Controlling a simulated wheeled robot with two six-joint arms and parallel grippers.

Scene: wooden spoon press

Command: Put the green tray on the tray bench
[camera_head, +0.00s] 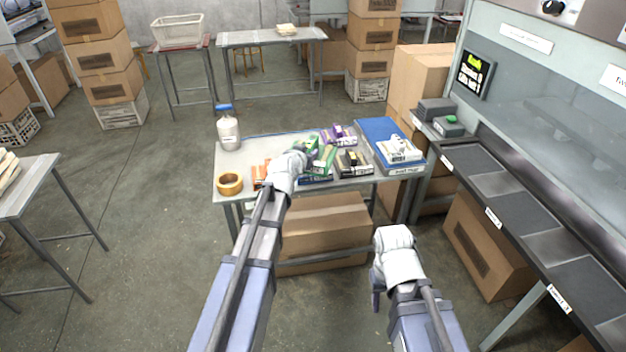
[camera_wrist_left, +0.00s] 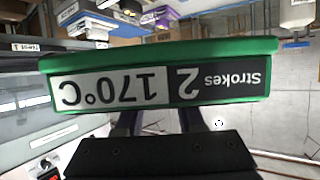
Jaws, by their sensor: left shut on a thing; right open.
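The green tray (camera_wrist_left: 160,52) fills the middle of the left wrist view. Its front label reads "Strokes 2 170°C" upside down. My left gripper (camera_wrist_left: 160,122) is shut on it, with its fingers partly hidden behind the label side. In the head view, my left gripper (camera_head: 304,160) is at the front middle of the grey table, with green (camera_head: 326,156) showing beside it. I cannot tell whether the tray touches the table. My right gripper (camera_head: 377,290) is open and empty, low in front of the table. No bench is clearly labelled as the tray bench.
The grey table (camera_head: 258,152) also carries a purple tray (camera_head: 340,135), a dark tray (camera_head: 352,162), an orange item (camera_head: 259,174), a tape roll (camera_head: 229,184) and a bottle (camera_head: 228,130). A blue board (camera_head: 378,130) lies at its right. The press counter (camera_head: 540,215) runs along the right.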

